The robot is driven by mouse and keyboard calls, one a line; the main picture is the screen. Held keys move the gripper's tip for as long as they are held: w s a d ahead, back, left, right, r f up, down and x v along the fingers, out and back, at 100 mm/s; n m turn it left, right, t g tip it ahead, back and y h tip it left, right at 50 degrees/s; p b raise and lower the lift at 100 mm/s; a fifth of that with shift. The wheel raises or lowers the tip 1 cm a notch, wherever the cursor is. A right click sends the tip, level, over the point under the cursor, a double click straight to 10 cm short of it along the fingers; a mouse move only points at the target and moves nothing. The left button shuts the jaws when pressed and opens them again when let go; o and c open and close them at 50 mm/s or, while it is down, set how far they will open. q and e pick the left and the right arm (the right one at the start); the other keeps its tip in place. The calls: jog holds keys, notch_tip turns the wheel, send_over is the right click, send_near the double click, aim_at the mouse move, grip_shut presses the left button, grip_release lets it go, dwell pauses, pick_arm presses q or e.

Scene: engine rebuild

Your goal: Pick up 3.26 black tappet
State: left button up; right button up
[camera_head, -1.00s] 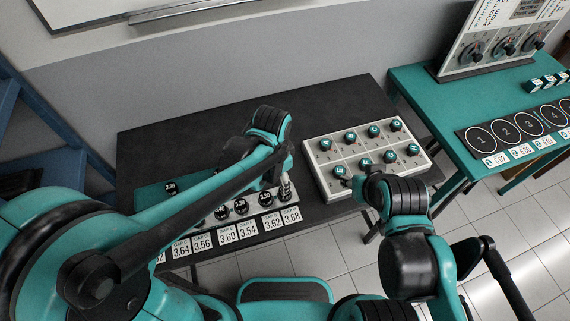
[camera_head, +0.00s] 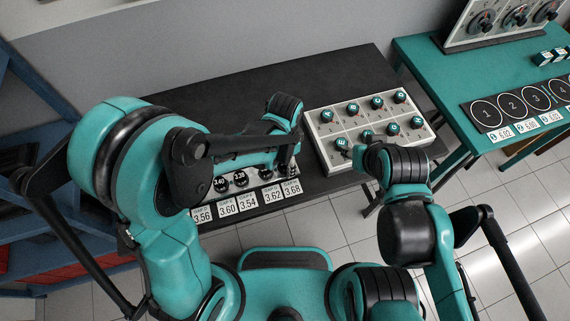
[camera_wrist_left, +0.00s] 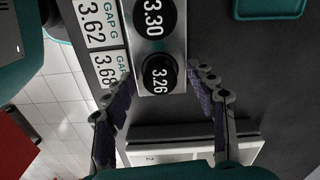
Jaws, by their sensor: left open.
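The black tappet marked 3.26 (camera_wrist_left: 160,75) stands at the end of a metal rack (camera_wrist_left: 178,48), beside the tappet marked 3.30 (camera_wrist_left: 153,16), in the left wrist view. My left gripper (camera_wrist_left: 163,90) is open, with one finger on each side of the 3.26 tappet and a gap to it; nothing is held. In the head view my left gripper (camera_head: 288,164) is over the right end of the tappet row, and the 3.26 tappet is hidden there. My right gripper (camera_head: 345,147) is at the front edge of the white tray; its fingers are too small to read.
Gap cards (camera_head: 248,200) line the dark table's (camera_head: 215,105) front edge. The white tray (camera_head: 372,117) with several teal-topped parts stands right of the rack. A teal table (camera_head: 440,85) with numbered circles is at the right. The dark table's back is clear.

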pick_arm(q)
jog(key=c, duration=1.3)
jog(key=shift+r, duration=0.2)
